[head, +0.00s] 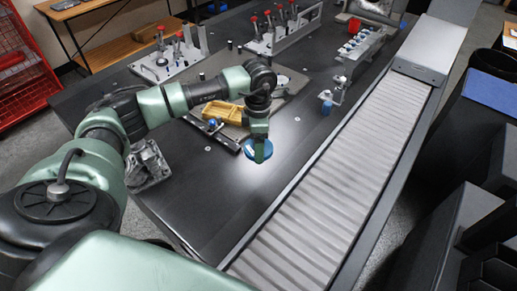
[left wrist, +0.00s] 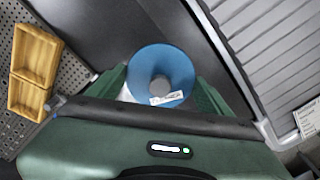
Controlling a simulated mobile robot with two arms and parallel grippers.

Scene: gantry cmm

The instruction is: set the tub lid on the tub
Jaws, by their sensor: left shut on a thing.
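A round blue piece with a grey centre and a small white label, which looks like the tub lid (left wrist: 178,66), lies between the green fingers of my left gripper (left wrist: 163,92). My left gripper is shut on it. In the head view the blue lid (head: 250,146) shows below my left gripper (head: 262,152), over the dark table beside the conveyor. I cannot tell its height above the table. I cannot make out the tub for certain; anything under the lid is hidden. My right gripper is not in view.
A yellow two-part tray (head: 222,112) stands just left of my left gripper; it also shows in the left wrist view (left wrist: 36,58). A grey roller conveyor (head: 340,170) runs along the right. Metal fixtures with red knobs (head: 285,30) stand at the back. Dark table (head: 215,195) in front is clear.

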